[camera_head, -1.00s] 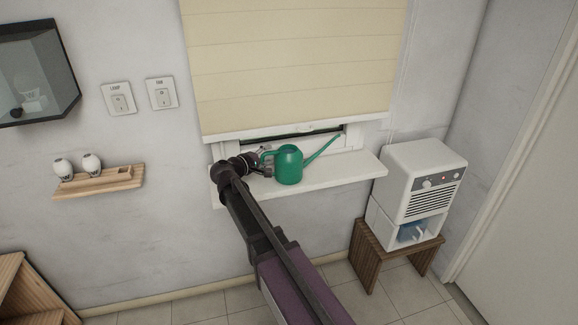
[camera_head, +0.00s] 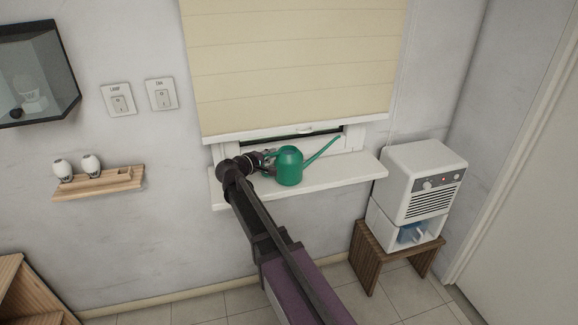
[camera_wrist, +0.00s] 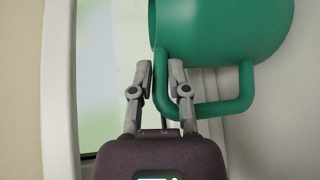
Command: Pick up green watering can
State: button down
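The green watering can (camera_head: 290,168) stands upright on the white window sill (camera_head: 335,176), its spout pointing up to the right. My gripper (camera_head: 262,160) is at the can's left side, at its handle. In the wrist view, the can's body (camera_wrist: 225,30) fills the top right, and its handle loop hangs below it. My gripper's fingers (camera_wrist: 159,80) are close together on either side of the handle's left bar, with the right finger inside the loop. They look shut on the handle. The exact contact is partly hidden by the fingers.
A cream blind (camera_head: 295,70) hangs over the window just above the sill. A white appliance (camera_head: 422,185) stands on a wooden stool (camera_head: 368,262) to the right. A small wooden shelf (camera_head: 115,182) with two bulb-like white items is on the left wall.

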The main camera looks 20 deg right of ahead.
jog(key=shift+r, duration=0.25)
dwell(0.4)
jog(key=shift+r+p, duration=1.6)
jog(key=shift+p, duration=0.25)
jog(key=s+a+r+p, duration=0.1)
jog(key=s, duration=1.5)
jog(key=shift+a+r, duration=0.15)
jog(key=shift+a, duration=0.1)
